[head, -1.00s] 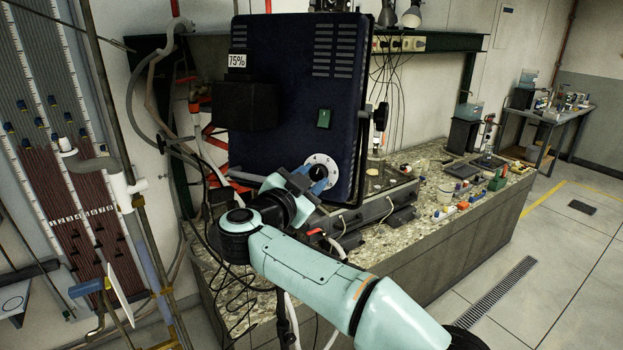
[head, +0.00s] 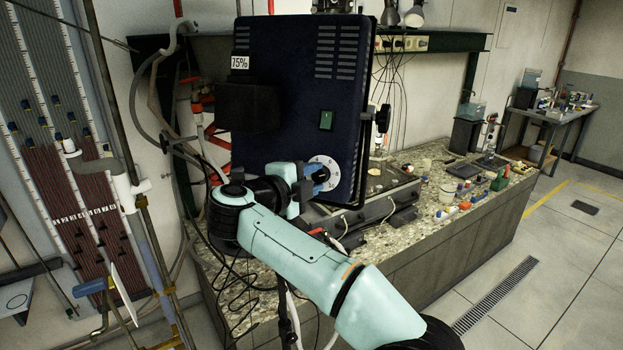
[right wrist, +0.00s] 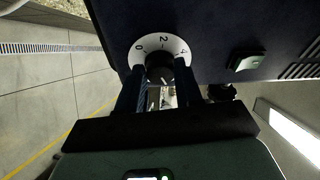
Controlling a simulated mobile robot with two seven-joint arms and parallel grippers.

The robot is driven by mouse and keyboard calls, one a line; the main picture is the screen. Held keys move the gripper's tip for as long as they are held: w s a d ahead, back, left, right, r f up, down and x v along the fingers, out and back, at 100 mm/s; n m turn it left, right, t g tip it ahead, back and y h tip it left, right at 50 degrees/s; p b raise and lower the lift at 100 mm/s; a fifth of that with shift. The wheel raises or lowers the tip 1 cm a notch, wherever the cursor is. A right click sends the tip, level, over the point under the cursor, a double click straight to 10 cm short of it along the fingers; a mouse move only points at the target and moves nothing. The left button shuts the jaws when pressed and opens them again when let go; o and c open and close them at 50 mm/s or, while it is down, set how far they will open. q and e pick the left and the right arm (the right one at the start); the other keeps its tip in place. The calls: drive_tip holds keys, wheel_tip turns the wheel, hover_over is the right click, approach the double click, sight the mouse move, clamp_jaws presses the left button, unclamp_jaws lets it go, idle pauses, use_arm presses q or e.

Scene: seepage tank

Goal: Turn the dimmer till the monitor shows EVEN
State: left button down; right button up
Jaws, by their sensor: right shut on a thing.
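The dimmer is a white numbered dial (head: 331,165) low on the face of a dark blue housing (head: 285,100). In the right wrist view, the dial (right wrist: 144,47) shows the marks 0, 2 and 4 around a black knob (right wrist: 160,66). My right gripper (head: 318,181) is at the dial, its two fingers on either side of the knob and shut on it; the right wrist view shows the fingers (right wrist: 159,80) too. No monitor reading EVEN can be made out. My left gripper is out of view.
A stone-topped bench (head: 410,215) with fittings and bottles stands behind and right of the housing. Cables hang below my right arm. A manometer board (head: 65,150) with pipes stands at the left. The floor at the right is open.

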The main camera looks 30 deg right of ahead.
drive_tip(key=shift+m, duration=0.6)
drive_tip(key=o, duration=1)
drive_tip(key=shift+o, duration=0.2)
drive_tip(key=shift+a+r, duration=0.1)
drive_tip(key=v, duration=1.3)
drive_tip(key=shift+r, duration=0.15)
